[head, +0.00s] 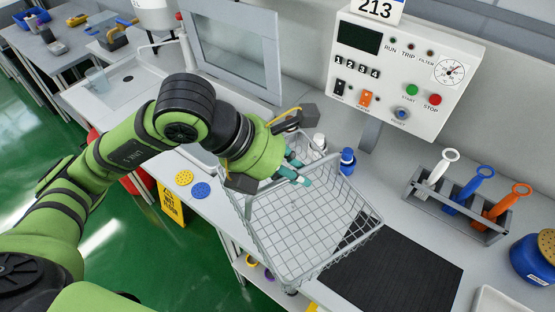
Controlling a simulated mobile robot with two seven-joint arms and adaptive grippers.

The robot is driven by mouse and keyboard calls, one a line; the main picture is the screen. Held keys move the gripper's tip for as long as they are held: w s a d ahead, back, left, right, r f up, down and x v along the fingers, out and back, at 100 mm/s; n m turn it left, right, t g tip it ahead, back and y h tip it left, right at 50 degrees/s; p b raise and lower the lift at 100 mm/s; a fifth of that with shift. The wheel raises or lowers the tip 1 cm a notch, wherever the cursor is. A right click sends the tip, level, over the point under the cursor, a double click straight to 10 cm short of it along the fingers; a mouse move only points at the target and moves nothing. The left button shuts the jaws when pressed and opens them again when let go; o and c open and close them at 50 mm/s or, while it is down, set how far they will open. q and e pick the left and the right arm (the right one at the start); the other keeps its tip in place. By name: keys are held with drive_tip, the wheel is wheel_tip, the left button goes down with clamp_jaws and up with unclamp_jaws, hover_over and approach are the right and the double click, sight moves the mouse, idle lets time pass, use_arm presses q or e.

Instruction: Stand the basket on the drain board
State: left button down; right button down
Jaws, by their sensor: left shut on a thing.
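The grey wire basket (290,262) is in the middle of the head view. My left gripper (297,172) is shut on the basket at its far side, with teal fingertips at the wire. The basket looks tilted and partly overhangs the front edge of the bench. Its right corner overlaps a flat black ribbed board (410,270) in the picture. This board lies on the bench and is the likely drain board. I cannot tell whether the basket touches it. The basket looks empty. My right gripper is not in view.
A blue-capped bottle (347,162) and a white-capped bottle (318,143) stand behind the basket. A rack (455,205) with white, blue and orange-handled tools stands right, near a blue pot (535,258). The control box (400,75) rises behind. Yellow (184,178) and blue (201,190) discs lie left.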

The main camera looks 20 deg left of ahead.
sight(295, 194)
use_arm(q)
drive_tip(key=w+a+f, duration=0.1)
drive_tip(key=w, duration=0.1)
drive_tip(key=w+a+f+p, duration=0.1)
drive_tip(key=w+a+f, duration=0.1)
drive_tip(key=w+a+f+p, duration=0.1)
drive_tip(key=w+a+f, duration=0.1)
drive_tip(key=w, duration=0.1)
wheel_tip(295, 194, down, 3)
drive_tip(key=shift+s+f+p, duration=0.1)
drive_tip(key=shift+f+p, duration=0.05)
drive_tip(key=shift+p, duration=0.75)
drive_tip(key=shift+f, duration=0.45)
drive_tip(key=shift+f, duration=0.15)
drive_tip(key=c, duration=1.2)
unclamp_jaws()
